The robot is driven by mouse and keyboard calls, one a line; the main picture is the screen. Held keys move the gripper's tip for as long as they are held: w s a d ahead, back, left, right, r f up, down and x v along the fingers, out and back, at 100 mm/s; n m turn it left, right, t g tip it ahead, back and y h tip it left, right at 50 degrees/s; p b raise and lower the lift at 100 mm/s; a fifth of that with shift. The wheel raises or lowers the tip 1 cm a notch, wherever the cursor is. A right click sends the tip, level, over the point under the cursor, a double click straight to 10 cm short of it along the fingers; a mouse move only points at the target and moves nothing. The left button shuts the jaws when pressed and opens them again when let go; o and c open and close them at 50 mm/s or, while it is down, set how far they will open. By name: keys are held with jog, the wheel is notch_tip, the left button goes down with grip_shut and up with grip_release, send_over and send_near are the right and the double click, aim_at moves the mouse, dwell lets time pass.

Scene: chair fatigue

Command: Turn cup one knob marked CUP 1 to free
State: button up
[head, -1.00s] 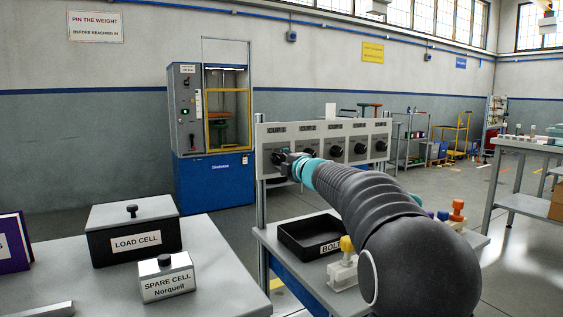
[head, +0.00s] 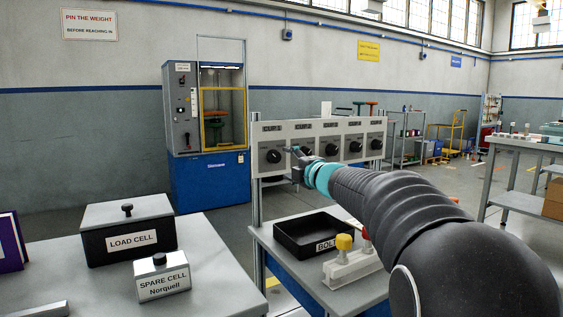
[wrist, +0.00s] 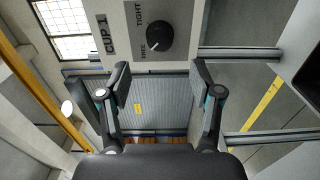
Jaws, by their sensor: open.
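The CUP 1 knob (head: 274,156) is round and black, at the left end of the grey knob panel (head: 321,128). In the wrist view the knob (wrist: 160,35) is at the top, beside the words TIGHT and FREE. A small pale mark shows on its lower-left edge, on the FREE side, but it is too small to read surely. My gripper (head: 296,154) is just right of this knob in the head view, partly in front of the second knob. In the wrist view my gripper (wrist: 161,85) is open, its fingers apart and empty, and clear of the knob.
More black knobs (head: 354,146) run along the panel to the right. A black bolt tray (head: 283,240) and a yellow-topped fixture (head: 344,242) stand on the bench below. A load cell box (head: 129,243) and spare cell (head: 161,280) are on the near left table.

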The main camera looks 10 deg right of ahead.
jog(key=shift+v, duration=2.25)
jog(key=s+d+f+m+g+h, duration=0.1)
jog(key=s+f+m+h, duration=0.1)
jog(key=s+m, duration=0.3)
jog(key=s+d+f+m+g+h, duration=0.1)
jog(key=s+f+m+h, duration=0.2)
jog(key=s, duration=0.4)
jog(key=s+d+f+m+g+h, duration=0.1)
jog(key=s+f+m+g+h, duration=0.1)
jog(key=s+m, duration=0.4)
jog(key=shift+s+f+m+h, duration=0.2)
jog(key=shift+f+m+h, duration=0.4)
jog(key=shift+m+h, duration=0.25)
jog(key=s+a+f+m+g+y, duration=0.1)
jog(key=s+a+f+m+g, duration=0.2)
jog(key=s+f, duration=0.5)
jog(key=s+a+f+m+g+y, duration=0.2)
jog(key=s+f, duration=0.6)
jog(key=s, duration=0.5)
jog(key=a+m+g, duration=0.1)
jog(key=a+g, duration=0.1)
jog(key=shift+s+a+f+g+p, duration=0.3)
jog(key=shift+s+f+p, duration=0.05)
jog(key=shift+s+p, duration=0.05)
